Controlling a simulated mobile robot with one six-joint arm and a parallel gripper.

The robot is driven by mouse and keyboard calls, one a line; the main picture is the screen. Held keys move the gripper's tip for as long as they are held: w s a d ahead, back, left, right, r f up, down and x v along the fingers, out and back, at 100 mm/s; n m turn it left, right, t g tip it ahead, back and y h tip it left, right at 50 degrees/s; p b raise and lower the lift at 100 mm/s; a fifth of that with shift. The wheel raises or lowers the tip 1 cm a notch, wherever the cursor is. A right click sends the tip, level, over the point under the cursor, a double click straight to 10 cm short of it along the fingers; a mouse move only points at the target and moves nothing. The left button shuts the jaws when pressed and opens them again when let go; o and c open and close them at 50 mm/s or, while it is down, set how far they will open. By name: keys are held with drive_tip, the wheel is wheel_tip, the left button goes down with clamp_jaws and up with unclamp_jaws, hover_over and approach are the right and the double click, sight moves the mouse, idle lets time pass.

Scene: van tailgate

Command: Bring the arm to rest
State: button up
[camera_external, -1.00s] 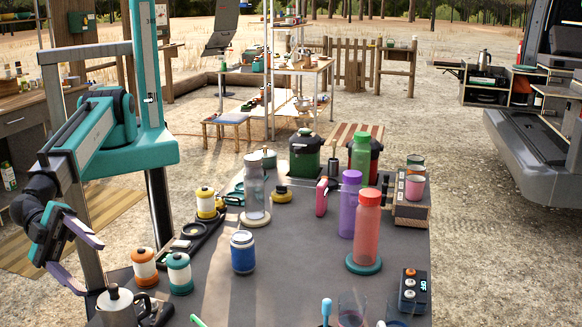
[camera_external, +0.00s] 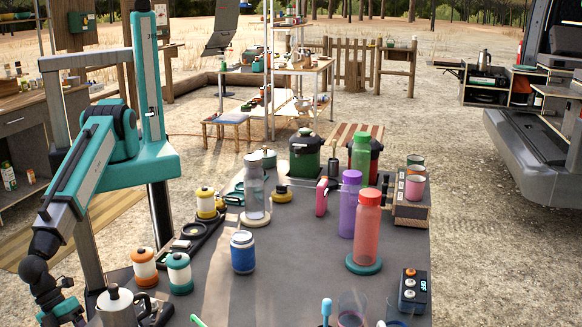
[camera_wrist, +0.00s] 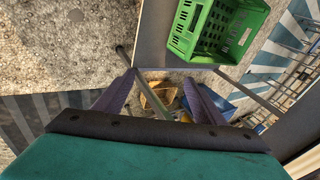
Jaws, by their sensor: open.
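My gripper (camera_wrist: 160,77) shows in the wrist view with its two purple fingers spread apart and nothing between them. Below and beyond the fingers are a green crate (camera_wrist: 217,28), a brown box-like thing (camera_wrist: 158,95) and a blue container (camera_wrist: 212,101). In the external view my arm hangs down at the left, beside the table's near left edge. Its wrist is low at the bottom left, and the fingers cannot be made out there.
The grey table (camera_external: 300,270) bears a metal pot (camera_external: 117,306), orange-banded (camera_external: 145,266) and teal-banded (camera_external: 179,272) canisters, a blue jar (camera_external: 243,252), and purple (camera_external: 350,205) and red (camera_external: 367,230) bottles. The pot stands close to my wrist. Open ground lies right of the table.

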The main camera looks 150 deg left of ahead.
drive_tip(key=s+a+f+n+g+p, duration=0.1)
drive_tip(key=s+a+f+n+g, duration=0.15)
drive_tip(key=s+a+f, duration=0.4)
drive_tip(key=s+a+f+n+g, duration=0.2)
drive_tip(key=s+a+f+g, duration=0.2)
drive_tip(key=s+a, duration=0.5)
drive_tip(key=s+a+f+n+g+h, duration=0.1)
drive_tip(key=s+a+f+n+g, duration=0.1)
drive_tip(key=s, duration=0.7)
drive_tip(key=s+a+f+n+g+h+p, duration=0.1)
drive_tip(key=s+a+g+h, duration=0.1)
drive_tip(key=s, duration=0.7)
drive_tip(key=shift+a+f+n+g, duration=0.35)
drive_tip(key=shift+a, duration=0.2)
